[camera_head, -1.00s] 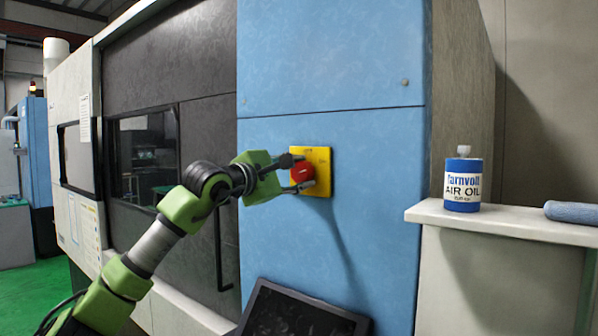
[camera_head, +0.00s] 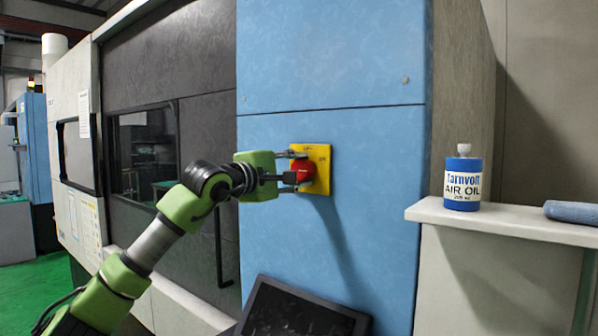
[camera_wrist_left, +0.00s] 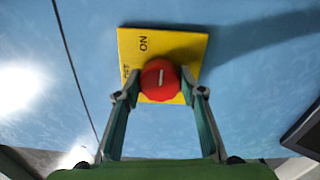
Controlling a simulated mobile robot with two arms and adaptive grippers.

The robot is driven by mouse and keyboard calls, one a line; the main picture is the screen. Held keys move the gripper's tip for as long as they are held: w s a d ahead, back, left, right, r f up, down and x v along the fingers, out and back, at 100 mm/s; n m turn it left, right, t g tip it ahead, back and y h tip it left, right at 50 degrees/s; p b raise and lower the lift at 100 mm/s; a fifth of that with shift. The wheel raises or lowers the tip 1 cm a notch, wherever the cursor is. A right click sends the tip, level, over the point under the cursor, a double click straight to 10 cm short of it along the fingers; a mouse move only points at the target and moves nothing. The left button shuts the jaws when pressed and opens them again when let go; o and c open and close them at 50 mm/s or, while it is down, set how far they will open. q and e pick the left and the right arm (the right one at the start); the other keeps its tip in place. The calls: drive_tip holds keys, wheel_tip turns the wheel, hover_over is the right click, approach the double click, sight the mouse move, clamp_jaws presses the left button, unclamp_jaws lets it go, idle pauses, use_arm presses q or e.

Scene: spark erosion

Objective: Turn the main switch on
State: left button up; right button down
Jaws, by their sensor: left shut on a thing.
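The main switch is a red round knob (camera_head: 303,170) on a yellow plate (camera_head: 323,155), fixed to the blue cabinet panel. My left gripper (camera_head: 294,167) reaches it from the left and is shut on the red knob. In the left wrist view, the knob (camera_wrist_left: 160,80) sits between the two fingertips of the gripper (camera_wrist_left: 160,95). A pale mark on the knob stands about upright in that view. The word ON shows on the yellow plate (camera_wrist_left: 185,45), above and left of the knob. My right gripper is not in view.
The blue cabinet (camera_head: 330,75) fills the middle. A dark screen (camera_head: 300,312) stands below the switch. A blue and white air oil bottle (camera_head: 463,180) and a blue roll (camera_head: 572,212) are on the ledge (camera_head: 500,222) at right. A dark door handle (camera_head: 219,250) hangs at left.

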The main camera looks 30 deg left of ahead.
use_arm(q)
drive_tip(key=o, duration=1.1)
drive_tip(key=s, duration=1.2)
drive_tip(key=shift+a, duration=0.4)
